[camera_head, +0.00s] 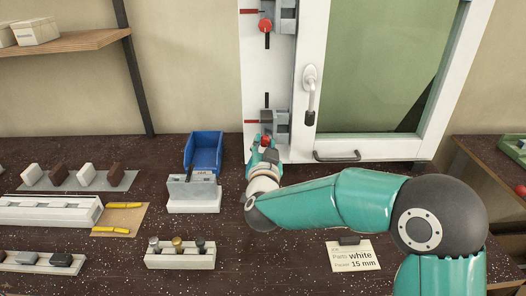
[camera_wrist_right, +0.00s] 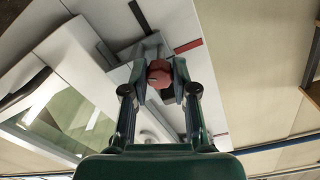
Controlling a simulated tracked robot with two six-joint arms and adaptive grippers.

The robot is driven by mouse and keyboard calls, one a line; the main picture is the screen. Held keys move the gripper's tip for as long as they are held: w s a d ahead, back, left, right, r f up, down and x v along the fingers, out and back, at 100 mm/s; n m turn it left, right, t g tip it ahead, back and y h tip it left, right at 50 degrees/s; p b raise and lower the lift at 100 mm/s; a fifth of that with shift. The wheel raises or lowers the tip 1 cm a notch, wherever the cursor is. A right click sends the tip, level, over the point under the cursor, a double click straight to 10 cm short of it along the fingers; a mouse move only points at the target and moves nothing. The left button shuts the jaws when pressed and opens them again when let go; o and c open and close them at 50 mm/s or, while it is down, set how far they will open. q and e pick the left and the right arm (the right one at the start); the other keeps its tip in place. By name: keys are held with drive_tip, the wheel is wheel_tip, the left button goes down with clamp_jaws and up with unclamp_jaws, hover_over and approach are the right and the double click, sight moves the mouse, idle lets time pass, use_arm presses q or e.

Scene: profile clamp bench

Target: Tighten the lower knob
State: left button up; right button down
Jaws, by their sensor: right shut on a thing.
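The lower knob (camera_wrist_right: 160,74) is red and sits on the lower clamp of the white window frame. In the head view the lower knob (camera_head: 265,140) shows just above my right gripper (camera_head: 264,150). In the right wrist view my right gripper (camera_wrist_right: 161,88) has its two fingers on either side of the knob and is shut on it. The lower clamp (camera_head: 277,125) is grey. The upper knob (camera_head: 265,25), also red, sits higher on the same frame, with a black lever pointing down. My left gripper is not in view.
A blue bin (camera_head: 204,149) and a grey block on a white base (camera_head: 193,192) stand left of my right gripper. A holder with several knobs (camera_head: 180,254) is nearer. A window handle (camera_head: 310,88) is right of the clamps.

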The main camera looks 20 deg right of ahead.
drive_tip(key=m+b, duration=0.2)
drive_tip(key=b, duration=0.1)
drive_tip(key=m+b, duration=0.2)
drive_tip(key=m, duration=0.1)
drive_tip(key=m+b, duration=0.2)
drive_tip(key=b, duration=0.1)
drive_tip(key=shift+f+m+b, duration=0.25)
drive_tip(key=shift+m+b, duration=0.1)
drive_tip(key=shift+m, duration=0.05)
drive_tip(key=shift+r+m+b, duration=0.1)
drive_tip(key=shift+m+b, duration=1.2)
drive_tip(key=shift+m, duration=0.4)
drive_tip(key=c, duration=0.9)
unclamp_jaws()
drive_tip(key=shift+d, duration=0.1)
drive_tip(key=shift+r, duration=0.1)
drive_tip(key=shift+s, duration=0.15)
drive_tip(key=shift+s+a, duration=0.2)
drive_tip(key=shift+s, duration=0.05)
drive_tip(key=v, duration=1.1)
